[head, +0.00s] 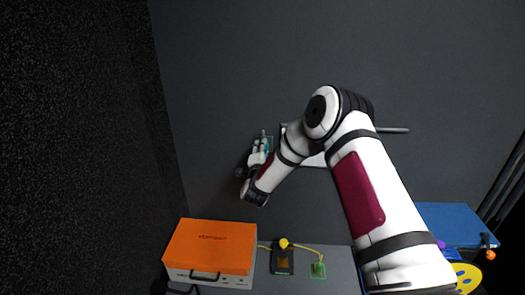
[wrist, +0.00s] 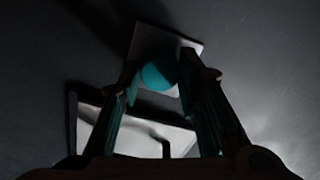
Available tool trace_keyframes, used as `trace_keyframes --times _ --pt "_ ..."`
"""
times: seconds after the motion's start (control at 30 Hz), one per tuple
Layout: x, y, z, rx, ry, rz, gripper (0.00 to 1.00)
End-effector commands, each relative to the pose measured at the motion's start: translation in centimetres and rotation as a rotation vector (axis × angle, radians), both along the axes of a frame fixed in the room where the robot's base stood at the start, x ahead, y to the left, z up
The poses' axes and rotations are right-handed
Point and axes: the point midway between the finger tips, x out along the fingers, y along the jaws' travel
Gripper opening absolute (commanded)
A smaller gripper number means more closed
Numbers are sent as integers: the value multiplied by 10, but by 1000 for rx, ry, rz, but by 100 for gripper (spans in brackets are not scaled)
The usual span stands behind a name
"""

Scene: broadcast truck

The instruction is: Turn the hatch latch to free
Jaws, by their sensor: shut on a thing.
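The hatch latch (wrist: 157,76) shows in the wrist view as a rounded teal piece on a pale plate (wrist: 148,42) on the dark wall. My gripper (wrist: 159,84) has one finger on each side of it and is shut on it. In the head view my gripper (head: 262,147) reaches the wall left of centre, with a little teal at its tip. The gripper hides most of the latch there, so I cannot tell which way it is turned.
A pale panel with a dark frame (wrist: 150,135) lies close below the latch plate. Below my arm, an orange-topped case (head: 210,245), a dark device with a yellow knob (head: 283,260) and a small green-edged piece (head: 318,270) sit on a grey surface. A blue box (head: 450,222) is at right.

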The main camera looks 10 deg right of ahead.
Motion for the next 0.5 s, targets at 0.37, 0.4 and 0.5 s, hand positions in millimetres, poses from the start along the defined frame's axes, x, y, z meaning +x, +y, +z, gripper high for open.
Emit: trace_keyframes --times 0.37,0.4,0.5 --pt "0 -1 -1 0 2 -1 51" --pt "0 0 -1 1 2 -1 51" --pt "0 0 -1 0 1 0 51"
